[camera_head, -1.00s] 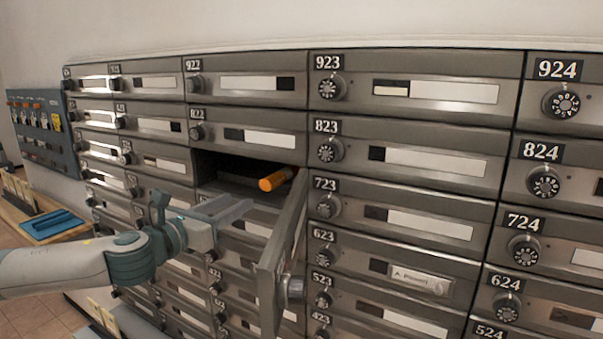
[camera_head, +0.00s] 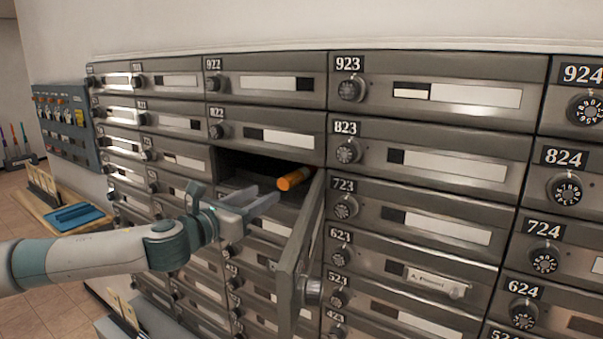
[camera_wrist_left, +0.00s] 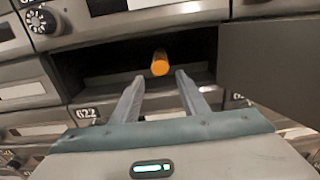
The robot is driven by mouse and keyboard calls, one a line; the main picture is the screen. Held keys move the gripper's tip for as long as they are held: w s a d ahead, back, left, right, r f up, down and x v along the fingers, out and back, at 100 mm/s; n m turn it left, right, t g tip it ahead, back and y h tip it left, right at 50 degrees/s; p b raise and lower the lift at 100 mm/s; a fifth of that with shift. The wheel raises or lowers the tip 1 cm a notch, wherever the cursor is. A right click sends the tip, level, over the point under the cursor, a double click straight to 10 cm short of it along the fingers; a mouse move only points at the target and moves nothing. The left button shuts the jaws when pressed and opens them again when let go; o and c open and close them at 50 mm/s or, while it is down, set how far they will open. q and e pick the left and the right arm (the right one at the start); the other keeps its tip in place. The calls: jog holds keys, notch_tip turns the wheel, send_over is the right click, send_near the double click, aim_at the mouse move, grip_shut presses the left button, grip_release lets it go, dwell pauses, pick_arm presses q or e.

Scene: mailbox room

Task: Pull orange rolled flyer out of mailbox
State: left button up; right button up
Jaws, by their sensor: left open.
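The orange rolled flyer (camera_head: 293,179) sticks out of an open mailbox (camera_head: 235,166) below box 822, near the box's right side in the head view. Its round end faces out. The mailbox door (camera_head: 301,255) is swung open to the right. My left gripper (camera_head: 262,201) is open and empty, in front of the opening, left of and a little below the flyer. In the left wrist view the flyer (camera_wrist_left: 160,63) shows beyond and between the two fingertips, with a gap between it and the fingers. My right gripper is not in view.
The open door also stands at the right in the left wrist view (camera_wrist_left: 270,60), close to the right finger. Closed mailboxes with dials surround the opening. A wooden table with a blue tray (camera_head: 75,216) stands at the left.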

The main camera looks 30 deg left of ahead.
aim_at(283, 181)
pick_arm(q)
jog(key=w, duration=0.4)
jog(key=shift+w+d+r+p, duration=0.1)
jog(key=shift+w+d+p, duration=0.05)
jog(key=shift+p, duration=0.25)
jog(key=w+p, duration=0.2)
jog(key=w, duration=0.2)
jog(key=shift+d, duration=0.2)
jog(key=shift+w+p, duration=0.45)
jog(key=shift+w, duration=0.35)
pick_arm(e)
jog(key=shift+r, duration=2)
pick_arm(q)
jog(key=shift+c, duration=0.6)
jog(key=c, duration=0.7)
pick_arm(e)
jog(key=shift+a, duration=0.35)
pick_arm(q)
jog(key=shift+c, duration=0.2)
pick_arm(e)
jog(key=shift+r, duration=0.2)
pick_arm(q)
jog(key=shift+r+p, duration=0.25)
jog(key=shift+p, duration=0.35)
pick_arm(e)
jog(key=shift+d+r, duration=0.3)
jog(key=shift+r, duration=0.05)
